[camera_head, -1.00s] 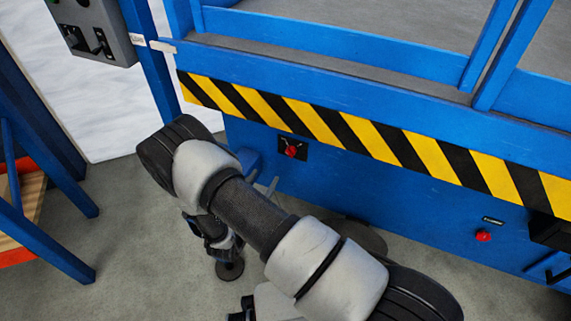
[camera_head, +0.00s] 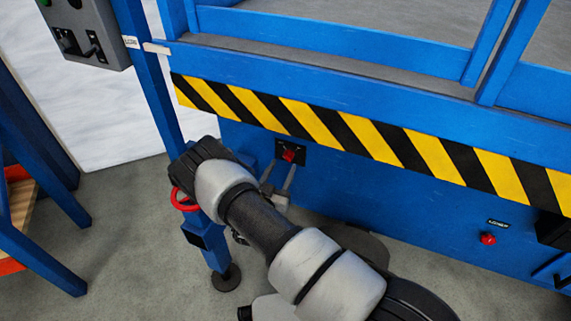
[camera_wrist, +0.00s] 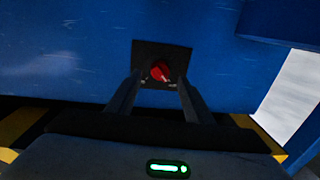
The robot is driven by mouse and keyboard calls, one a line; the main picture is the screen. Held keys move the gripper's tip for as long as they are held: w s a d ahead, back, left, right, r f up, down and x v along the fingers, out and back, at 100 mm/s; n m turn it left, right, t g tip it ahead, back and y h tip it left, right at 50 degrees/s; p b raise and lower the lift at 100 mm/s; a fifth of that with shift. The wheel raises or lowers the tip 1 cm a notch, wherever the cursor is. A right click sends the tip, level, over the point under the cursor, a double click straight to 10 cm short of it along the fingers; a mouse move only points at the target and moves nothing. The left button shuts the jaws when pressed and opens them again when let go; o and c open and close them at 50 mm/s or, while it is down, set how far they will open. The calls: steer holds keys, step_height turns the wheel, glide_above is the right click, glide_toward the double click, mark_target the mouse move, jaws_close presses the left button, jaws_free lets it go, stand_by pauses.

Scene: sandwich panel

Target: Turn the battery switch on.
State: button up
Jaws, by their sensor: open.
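The battery switch is a red knob (camera_head: 289,155) on a small black plate (camera_head: 281,148), set in the blue side panel below the striped band. In the wrist view the red knob (camera_wrist: 160,71) sits near the picture's centre, with a pale mark at its lower edge. My gripper (camera_head: 279,174) is open, its two fingers pointing at the plate. In the wrist view the gripper's fingers (camera_wrist: 159,86) stand left and right of the knob. I cannot tell whether they touch the plate. Nothing is held between them.
Another red button (camera_head: 488,239) with a small label is on the panel at right, beside a black box (camera_head: 553,232). A blue post with a red ring (camera_head: 184,199) stands left of my arm. A grey control box (camera_head: 85,35) hangs at upper left. Blue rails run above.

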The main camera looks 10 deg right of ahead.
mark_target(286, 159)
steer(key=shift+b+x, duration=0.3)
steer(key=shift+x, duration=1.75)
steer(key=c, duration=1)
steer(key=shift+c, duration=0.2)
steer(key=shift+m, duration=0.4)
steer(key=shift+a+f+m+h, duration=0.1)
steer(key=shift+m+h, duration=0.35)
steer(key=shift+m, duration=4.05)
steer(key=shift+a+f+m+h, duration=0.1)
steer(key=shift+m+h, duration=0.35)
steer(key=shift+m, duration=4.05)
